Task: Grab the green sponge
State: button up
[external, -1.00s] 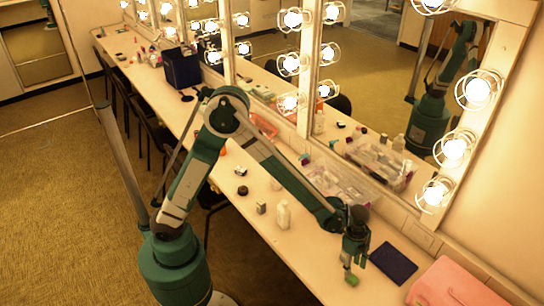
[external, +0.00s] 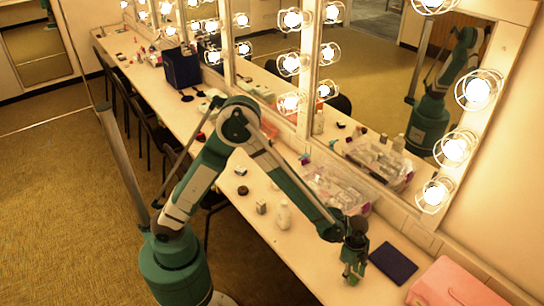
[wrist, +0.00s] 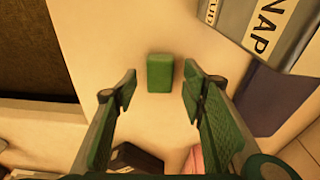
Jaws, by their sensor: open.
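The green sponge (wrist: 160,73) is a small green block lying on the pale counter. In the wrist view it sits centred just beyond and between the fingertips, with a gap on each side. My gripper (wrist: 160,90) is open, its two fingers spread and nothing held. In the external view my gripper (external: 353,277) is low over the counter near its front edge, and it largely hides the sponge there.
A pink box (external: 455,283) is farther right. A white bottle (external: 284,216) and clear tray (external: 338,190) stand left. The lit mirrors line the back.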

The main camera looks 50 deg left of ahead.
jog(key=shift+f, duration=0.35)
dwell(0.3)
jog(key=c, duration=0.8)
